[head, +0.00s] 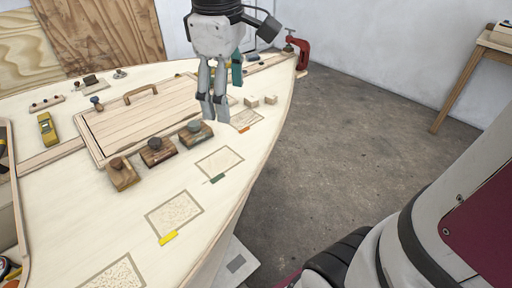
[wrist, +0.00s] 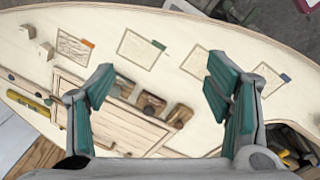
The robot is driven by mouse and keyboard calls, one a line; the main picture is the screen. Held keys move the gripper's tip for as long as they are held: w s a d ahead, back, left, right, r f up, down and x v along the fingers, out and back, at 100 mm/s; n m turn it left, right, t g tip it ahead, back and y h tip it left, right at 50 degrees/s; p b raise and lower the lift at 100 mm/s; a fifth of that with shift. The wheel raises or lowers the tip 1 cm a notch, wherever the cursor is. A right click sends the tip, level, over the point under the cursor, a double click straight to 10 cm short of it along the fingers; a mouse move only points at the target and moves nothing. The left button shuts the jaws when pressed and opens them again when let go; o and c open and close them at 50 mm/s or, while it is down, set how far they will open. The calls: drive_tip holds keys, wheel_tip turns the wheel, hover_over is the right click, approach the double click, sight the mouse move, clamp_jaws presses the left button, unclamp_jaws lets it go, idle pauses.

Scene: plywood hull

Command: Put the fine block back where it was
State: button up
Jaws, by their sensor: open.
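Three wooden blocks with round knobs stand in a row along the front edge of the hatch: a light brown left block (head: 122,177), a darker middle block (head: 158,154) and a far block (head: 194,137). They also show in the wrist view between my fingers, with the middle one there (wrist: 152,104). I cannot tell which is the fine block. My gripper (head: 213,113) is open and empty, pointing down over the deck near the far block. Outlined patches lie on the deck, with a yellow tab (head: 168,238), a green tab (head: 217,178) and an orange tab (head: 244,129).
The hatch (head: 140,112) has a wooden handle. A yellow plane (head: 47,128) lies left of it. Small pale wooden cubes (head: 270,100) stand near the deck's right edge. A red clamp (head: 301,53) grips the bow. A blue tab (wrist: 285,78) marks another patch.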

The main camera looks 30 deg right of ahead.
drive_tip(key=s+f+m, duration=0.3)
drive_tip(key=s+m, duration=0.1)
drive_tip(key=s, duration=0.5)
drive_tip(key=s+f+m+y, duration=0.1)
drive_tip(key=s+f+m, duration=0.2)
drive_tip(key=s, duration=0.6)
drive_tip(key=shift+m+t, duration=0.4)
drive_tip(key=shift+m, duration=0.2)
drive_tip(key=shift+r, duration=0.15)
wheel_tip(320, 180, up, 10)
drive_tip(key=t+p, duration=0.2)
drive_tip(key=p, duration=0.6)
drive_tip(key=shift+p, duration=0.35)
drive_tip(key=shift+d, duration=0.1)
